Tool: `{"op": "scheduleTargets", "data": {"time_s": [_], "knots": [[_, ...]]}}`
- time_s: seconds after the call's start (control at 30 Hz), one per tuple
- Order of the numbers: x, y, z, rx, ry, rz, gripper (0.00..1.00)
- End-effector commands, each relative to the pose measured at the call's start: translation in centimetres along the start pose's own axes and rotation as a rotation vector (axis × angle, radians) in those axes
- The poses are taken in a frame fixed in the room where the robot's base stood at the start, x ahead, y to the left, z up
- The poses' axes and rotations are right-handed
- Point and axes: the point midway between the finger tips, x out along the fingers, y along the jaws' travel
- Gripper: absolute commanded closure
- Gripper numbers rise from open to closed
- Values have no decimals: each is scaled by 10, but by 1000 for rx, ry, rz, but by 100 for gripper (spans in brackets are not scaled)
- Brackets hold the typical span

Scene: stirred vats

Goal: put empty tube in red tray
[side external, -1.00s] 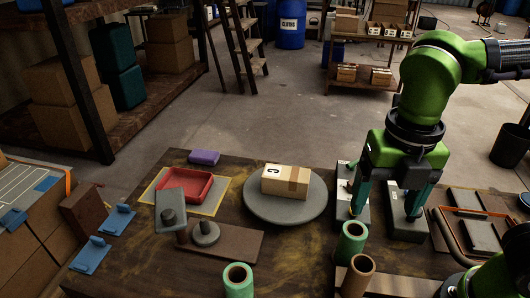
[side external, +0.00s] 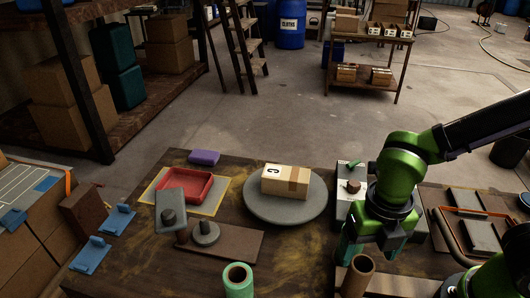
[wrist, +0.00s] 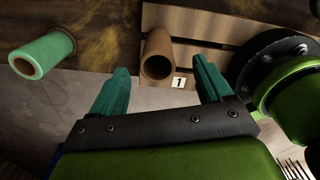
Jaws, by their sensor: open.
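The empty tube (side external: 357,277) is a bare brown cardboard cylinder near the front edge of the table. In the wrist view the tube (wrist: 158,56) lies ahead of and between my fingers, by a plate marked 1. My gripper (side external: 370,252) has teal fingers and is right by the tube in the side view. In the wrist view my gripper (wrist: 163,82) is open with nothing between its fingertips. The red tray (side external: 209,187) sits on a yellow-edged mat at the left, apart from my gripper, and looks empty.
A green-wrapped roll (side external: 238,281) stands left of the tube. A carton (side external: 285,180) sits on a round grey plate (side external: 262,212). A grey block with a knob (side external: 171,210) is beside the red tray. A purple block (side external: 204,157) lies behind it.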

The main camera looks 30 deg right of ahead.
Motion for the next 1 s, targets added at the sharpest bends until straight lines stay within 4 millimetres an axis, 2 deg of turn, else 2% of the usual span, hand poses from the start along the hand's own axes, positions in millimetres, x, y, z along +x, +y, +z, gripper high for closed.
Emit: {"op": "scheduleTargets", "data": {"time_s": [0.2, 0.3, 0.57, 0.67, 1.0], "knots": [[33, 3, -7, -2, 3, -7, 21], [43, 3, -6, -1, 2, -4, 21], [46, 4, -6, 0, 0, 0, 21], [46, 4, -6, 0, 0, -1, 34], [46, 4, -6, 0, 0, -1, 84]]}}
